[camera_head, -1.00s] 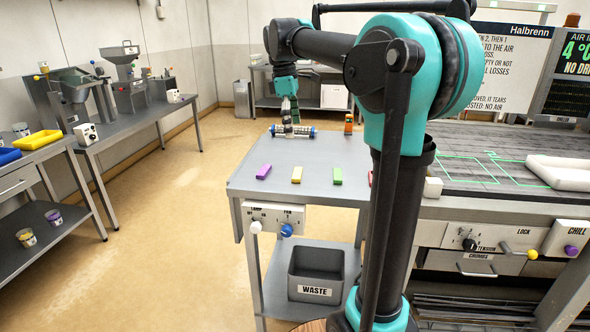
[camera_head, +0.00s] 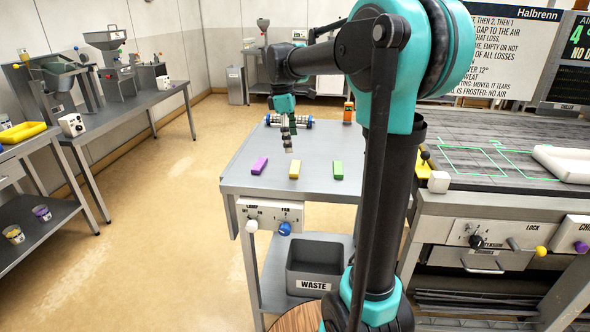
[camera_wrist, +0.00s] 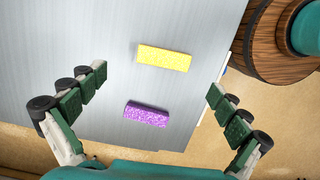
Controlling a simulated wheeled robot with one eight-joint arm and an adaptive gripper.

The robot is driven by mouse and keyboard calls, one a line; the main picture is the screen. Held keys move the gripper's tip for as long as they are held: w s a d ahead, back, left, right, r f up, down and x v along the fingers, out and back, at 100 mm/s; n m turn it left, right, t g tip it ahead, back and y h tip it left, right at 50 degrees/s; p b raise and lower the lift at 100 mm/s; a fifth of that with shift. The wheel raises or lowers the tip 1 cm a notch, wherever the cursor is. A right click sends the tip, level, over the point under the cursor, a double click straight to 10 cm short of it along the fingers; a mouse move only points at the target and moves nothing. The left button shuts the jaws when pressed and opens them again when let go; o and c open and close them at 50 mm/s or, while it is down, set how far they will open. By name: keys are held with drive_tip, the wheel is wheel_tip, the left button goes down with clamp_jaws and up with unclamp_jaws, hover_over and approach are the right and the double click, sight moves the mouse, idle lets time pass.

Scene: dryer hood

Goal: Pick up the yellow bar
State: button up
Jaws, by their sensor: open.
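The yellow bar (camera_head: 295,169) lies flat on the grey table (camera_head: 240,181), between a purple bar (camera_head: 259,165) and a green bar (camera_head: 338,170). In the wrist view the yellow bar (camera_wrist: 164,57) is at the upper middle, beyond the purple bar (camera_wrist: 146,114). My gripper (camera_head: 290,147) hangs above the table, just behind the yellow bar in the head view. In the wrist view my gripper (camera_wrist: 154,100) has its fingers spread wide, with nothing between them touching. The purple bar lies below, between the fingers in the picture.
A waste bin (camera_head: 314,267) is on the shelf below. A round wooden top (camera_wrist: 270,45) is beside the table in the wrist view. The table around the bars is clear.

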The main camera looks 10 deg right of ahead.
sight(295, 166)
drive_tip(key=shift+s+d+f, duration=0.1)
drive_tip(key=shift+s+f, duration=0.05)
drive_tip(key=shift+f, duration=1.05)
drive_tip(key=shift+s+d+f, duration=0.1)
drive_tip(key=shift+s+f, duration=0.05)
drive_tip(key=shift+f, duration=1)
drive_tip(key=shift+s+d+f, duration=0.1)
drive_tip(key=shift+s+f, duration=0.05)
drive_tip(key=shift+f, duration=1.05)
drive_tip(key=c, duration=1.2)
drive_tip(key=shift+r, duration=0.15)
